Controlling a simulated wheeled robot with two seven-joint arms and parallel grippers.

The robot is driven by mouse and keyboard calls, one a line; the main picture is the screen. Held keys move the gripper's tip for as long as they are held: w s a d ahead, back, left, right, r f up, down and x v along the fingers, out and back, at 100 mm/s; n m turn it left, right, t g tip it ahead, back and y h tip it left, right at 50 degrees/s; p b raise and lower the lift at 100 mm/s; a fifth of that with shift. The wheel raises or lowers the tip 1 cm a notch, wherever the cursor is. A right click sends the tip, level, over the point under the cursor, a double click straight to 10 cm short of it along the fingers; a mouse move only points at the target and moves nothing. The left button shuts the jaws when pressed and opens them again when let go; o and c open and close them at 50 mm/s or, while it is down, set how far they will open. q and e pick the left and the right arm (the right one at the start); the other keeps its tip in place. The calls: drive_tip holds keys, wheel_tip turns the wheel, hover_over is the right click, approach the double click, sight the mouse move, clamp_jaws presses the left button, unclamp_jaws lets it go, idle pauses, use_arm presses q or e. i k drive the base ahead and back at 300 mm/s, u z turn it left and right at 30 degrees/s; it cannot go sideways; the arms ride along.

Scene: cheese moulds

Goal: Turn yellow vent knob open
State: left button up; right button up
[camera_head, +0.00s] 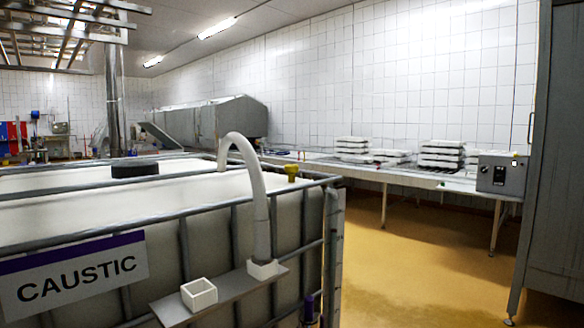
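The yellow vent knob (291,172) is a small cap on the near right part of the top of the caustic tank (110,183). It stands upright just behind the tank's top rail, to the right of a curved pale hose. It is too small to tell how far it is turned. Neither of my grippers shows in the head view, and nothing touches the knob.
The pale hose (262,205) arches over the tank's rail into a white holder (263,268) on a grey shelf, beside an empty white square cup (199,294). A black lid (134,168) sits on the tank. Yellow floor (415,265) is clear to the right.

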sight(291, 170)
drive_tip(key=k, duration=0.45)
drive_tip(key=z, duration=1.4)
drive_tip(key=i, duration=2.15)
drive_tip(key=u, duration=1.45)
